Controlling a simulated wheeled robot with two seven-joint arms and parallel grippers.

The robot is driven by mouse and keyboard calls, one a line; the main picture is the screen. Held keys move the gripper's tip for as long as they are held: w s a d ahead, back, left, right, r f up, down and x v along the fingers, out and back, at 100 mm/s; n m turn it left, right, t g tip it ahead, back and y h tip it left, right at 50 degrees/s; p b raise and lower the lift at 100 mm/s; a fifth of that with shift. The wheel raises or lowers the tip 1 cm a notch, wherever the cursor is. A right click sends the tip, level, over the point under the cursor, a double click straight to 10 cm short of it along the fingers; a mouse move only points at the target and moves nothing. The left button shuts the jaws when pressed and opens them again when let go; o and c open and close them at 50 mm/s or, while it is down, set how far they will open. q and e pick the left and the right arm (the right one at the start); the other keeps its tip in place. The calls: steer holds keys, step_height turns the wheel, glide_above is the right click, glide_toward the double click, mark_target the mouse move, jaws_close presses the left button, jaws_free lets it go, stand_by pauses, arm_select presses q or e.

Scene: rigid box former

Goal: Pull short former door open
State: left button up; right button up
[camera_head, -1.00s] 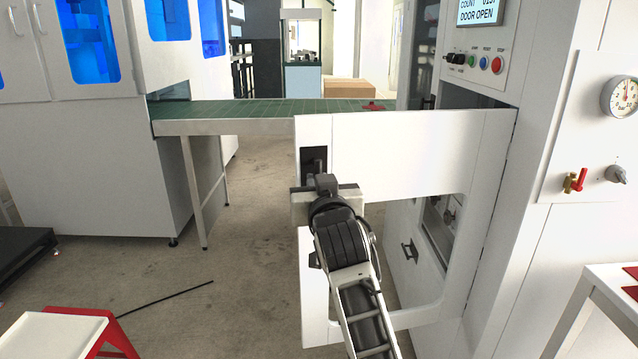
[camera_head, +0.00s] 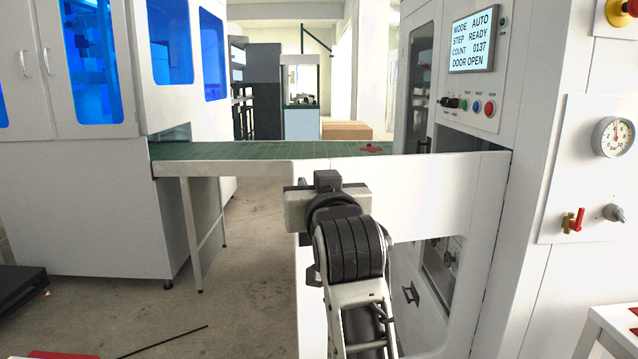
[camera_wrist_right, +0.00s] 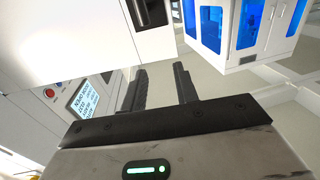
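The short former door (camera_head: 418,180) is a white framed panel with a window opening, swung out from the machine, its hinge side at the right. Its dark handle recess (camera_wrist_right: 150,12) shows at the top of the right wrist view. In the head view my arm hides the handle. My right gripper (camera_wrist_right: 160,68) is open, its two dark fingers apart with nothing between them. The fingertips look short of the handle and apart from it. In the head view the gripper body (camera_head: 322,200) is in front of the door's free left edge. My left gripper is not in view.
The machine's screen (camera_head: 473,42) reads DOOR OPEN. A green conveyor (camera_head: 250,150) runs behind the door. A white cabinet with blue windows (camera_head: 90,150) stands at left. A gauge and a red valve (camera_head: 573,220) are at right. The floor (camera_head: 240,290) left of the door is mostly clear.

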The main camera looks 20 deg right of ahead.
steer(key=s+a+r, duration=0.2)
steer(key=s+r, duration=0.1)
steer(key=s, duration=0.5)
steer(key=shift+a+r, duration=0.3)
steer(key=shift+s+f, duration=0.1)
